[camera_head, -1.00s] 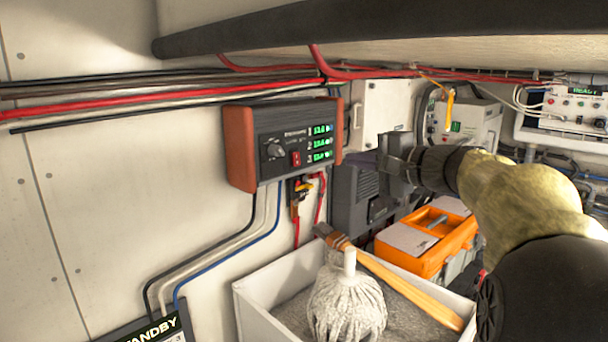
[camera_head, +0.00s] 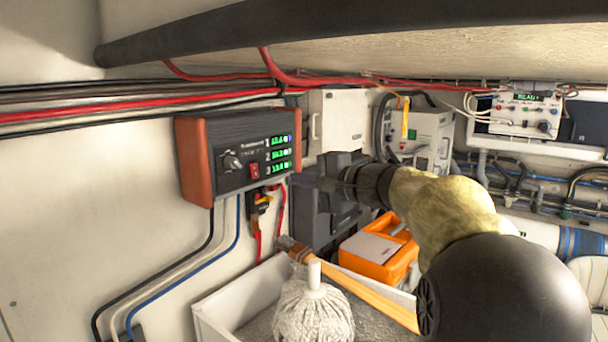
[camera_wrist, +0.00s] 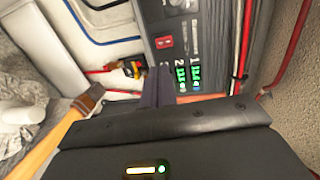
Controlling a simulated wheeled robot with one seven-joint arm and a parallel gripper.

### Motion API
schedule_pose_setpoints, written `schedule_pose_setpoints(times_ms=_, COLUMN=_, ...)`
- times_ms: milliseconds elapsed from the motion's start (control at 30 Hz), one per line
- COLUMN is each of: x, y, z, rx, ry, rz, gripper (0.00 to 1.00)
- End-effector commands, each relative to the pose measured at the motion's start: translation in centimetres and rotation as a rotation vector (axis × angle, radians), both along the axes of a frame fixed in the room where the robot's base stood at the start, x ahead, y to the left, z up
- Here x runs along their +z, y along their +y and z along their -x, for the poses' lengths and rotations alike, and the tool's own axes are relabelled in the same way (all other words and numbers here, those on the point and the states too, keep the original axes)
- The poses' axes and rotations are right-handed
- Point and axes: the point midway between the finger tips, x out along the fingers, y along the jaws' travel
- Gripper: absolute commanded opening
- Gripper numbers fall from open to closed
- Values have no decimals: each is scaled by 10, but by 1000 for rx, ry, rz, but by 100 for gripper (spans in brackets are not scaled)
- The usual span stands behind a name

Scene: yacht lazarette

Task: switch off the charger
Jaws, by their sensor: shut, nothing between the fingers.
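The charger (camera_head: 243,143) is a dark box with red-brown end caps on the left wall. My gripper (camera_head: 303,181) is shut and empty, just right of the charger's lower right end. In the wrist view my gripper's dark fingers (camera_wrist: 157,86) point at the panel beside the readouts. Whether they touch it I cannot tell.
Below the charger hang cables and a yellow-and-black connector (camera_head: 260,200). A white bin (camera_head: 212,318) with a mop (camera_head: 313,310) and wooden-handled brush (camera_head: 355,290) stands underneath. An orange toolbox (camera_head: 378,255) is behind my arm. A thick dark pipe (camera_head: 270,30) runs overhead.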

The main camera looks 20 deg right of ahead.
Motion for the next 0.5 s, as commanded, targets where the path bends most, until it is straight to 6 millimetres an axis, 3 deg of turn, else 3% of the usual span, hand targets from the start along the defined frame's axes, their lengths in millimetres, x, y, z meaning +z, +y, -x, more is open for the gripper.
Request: schedule_pose_setpoints(times_ms=500, x=-7, y=52, z=-72, rx=7, ry=4, rz=-2, gripper=0)
